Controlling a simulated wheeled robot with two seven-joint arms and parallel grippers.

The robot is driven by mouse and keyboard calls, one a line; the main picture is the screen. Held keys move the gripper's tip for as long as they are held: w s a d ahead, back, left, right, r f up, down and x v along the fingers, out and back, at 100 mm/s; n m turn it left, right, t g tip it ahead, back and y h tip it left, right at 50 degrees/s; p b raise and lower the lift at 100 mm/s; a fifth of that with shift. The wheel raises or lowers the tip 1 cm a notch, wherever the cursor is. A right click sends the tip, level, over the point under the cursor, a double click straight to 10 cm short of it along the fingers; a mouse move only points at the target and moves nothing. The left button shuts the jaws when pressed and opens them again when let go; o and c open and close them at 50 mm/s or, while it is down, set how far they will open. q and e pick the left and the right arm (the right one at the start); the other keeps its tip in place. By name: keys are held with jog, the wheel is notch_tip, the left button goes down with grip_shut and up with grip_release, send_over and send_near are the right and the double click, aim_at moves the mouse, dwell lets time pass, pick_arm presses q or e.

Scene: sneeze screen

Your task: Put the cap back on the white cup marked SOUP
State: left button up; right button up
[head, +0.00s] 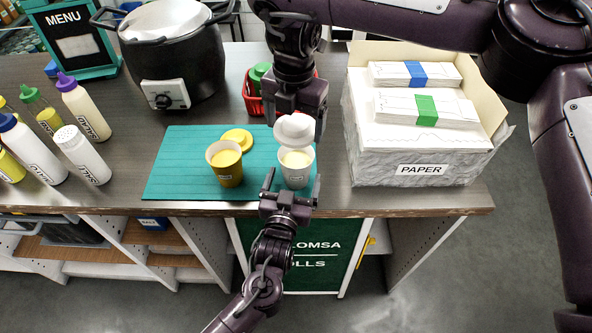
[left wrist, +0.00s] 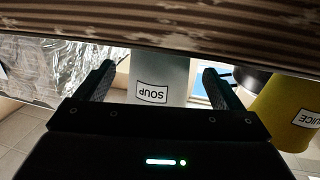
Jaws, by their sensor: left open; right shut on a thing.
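The white SOUP cup (head: 296,176) stands upright on the teal mat (head: 180,165), open at the top with pale yellow contents showing. In the left wrist view the SOUP cup (left wrist: 163,72) appears upside down between my fingers. My left gripper (head: 292,183) is open, with one finger on each side of the cup. My right gripper (head: 296,113) is shut on the white cap (head: 294,131) and holds it, somewhat tilted, just above the cup. Whether the cap touches the rim is unclear.
A yellow cup (head: 224,165), marked JUICE in the left wrist view (left wrist: 285,112), stands open to the left, with a yellow cap (head: 238,138) behind it. A PAPER box (head: 420,160) is right. Bottles (head: 80,155) and a black pot (head: 180,60) are left. A red basket (head: 252,98) is behind.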

aim_at(298, 161)
pick_arm(q)
jog(key=x, duration=0.3)
jog(key=shift+w, duration=0.25)
pick_arm(e)
jog(key=shift+w+f, duration=0.1)
jog(key=shift+w, duration=0.05)
pick_arm(q)
jog(key=c, duration=1.5)
pick_arm(e)
jog(key=shift+f, duration=2.45)
jog(key=shift+f, duration=0.9)
jog(key=shift+f, duration=0.6)
